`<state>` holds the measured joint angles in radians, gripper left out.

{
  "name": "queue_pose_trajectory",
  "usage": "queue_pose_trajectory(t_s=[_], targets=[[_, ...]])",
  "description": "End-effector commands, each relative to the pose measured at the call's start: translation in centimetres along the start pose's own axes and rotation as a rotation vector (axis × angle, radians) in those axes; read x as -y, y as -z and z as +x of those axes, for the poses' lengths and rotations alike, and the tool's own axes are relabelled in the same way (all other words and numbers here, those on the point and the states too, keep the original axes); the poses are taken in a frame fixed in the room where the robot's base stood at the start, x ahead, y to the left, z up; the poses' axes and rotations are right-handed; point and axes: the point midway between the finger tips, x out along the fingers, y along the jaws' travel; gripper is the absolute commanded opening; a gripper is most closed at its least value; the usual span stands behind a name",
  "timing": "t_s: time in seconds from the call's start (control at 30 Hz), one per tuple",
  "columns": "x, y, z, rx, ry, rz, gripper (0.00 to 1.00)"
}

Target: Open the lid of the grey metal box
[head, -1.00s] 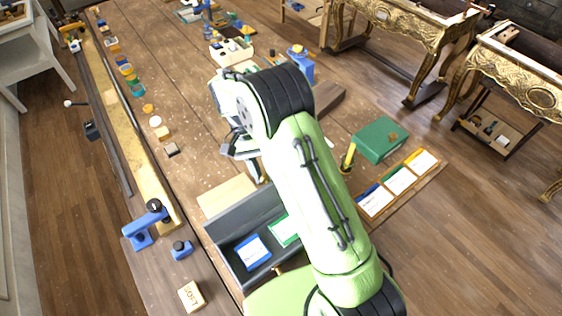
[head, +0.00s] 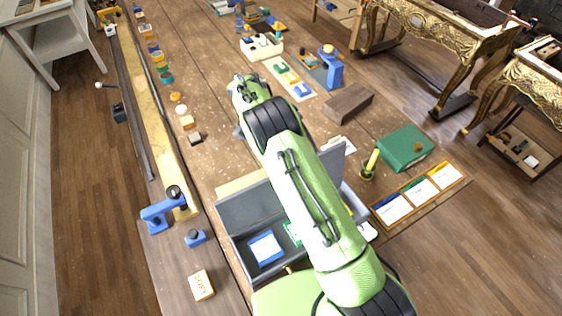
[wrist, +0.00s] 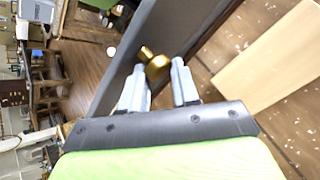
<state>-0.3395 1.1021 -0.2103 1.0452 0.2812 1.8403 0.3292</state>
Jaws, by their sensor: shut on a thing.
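The grey metal box (head: 241,260) stands at the near end of the workbench, partly behind my arm in the head view. Its lid (head: 250,207) stands raised at the far side, and the inside shows a blue-and-white card (head: 265,248) and part of a green one (head: 292,233). In the wrist view, my gripper (wrist: 158,72) is shut on a brass knob (wrist: 156,64) beside the grey lid panel (wrist: 135,50). In the head view my arm hides the fingers and the knob.
A blue clamp (head: 157,214) and a wooden block (head: 201,285) lie left of the box. A pale board (head: 243,183) lies behind the lid. A yellow-and-black tool (head: 370,164), green box (head: 405,148) and card tray (head: 419,196) are on the right.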

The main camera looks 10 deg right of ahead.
Motion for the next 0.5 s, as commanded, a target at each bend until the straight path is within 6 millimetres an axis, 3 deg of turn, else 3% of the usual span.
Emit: queue_pose_trajectory(t_s=[0.1, 0.13, 0.27, 0.5], targets=[[0.52, -0.15, 0.66, 0.013, -0.014, -0.01, 0.0], [0.52, -0.15, 0.66, 0.013, -0.014, -0.01, 0.35], [0.45, -0.16, 0.65, 0.015, -0.014, -0.008, 0.55], [0.27, -0.19, 0.57, 0.019, -0.013, -0.005, 0.57]])
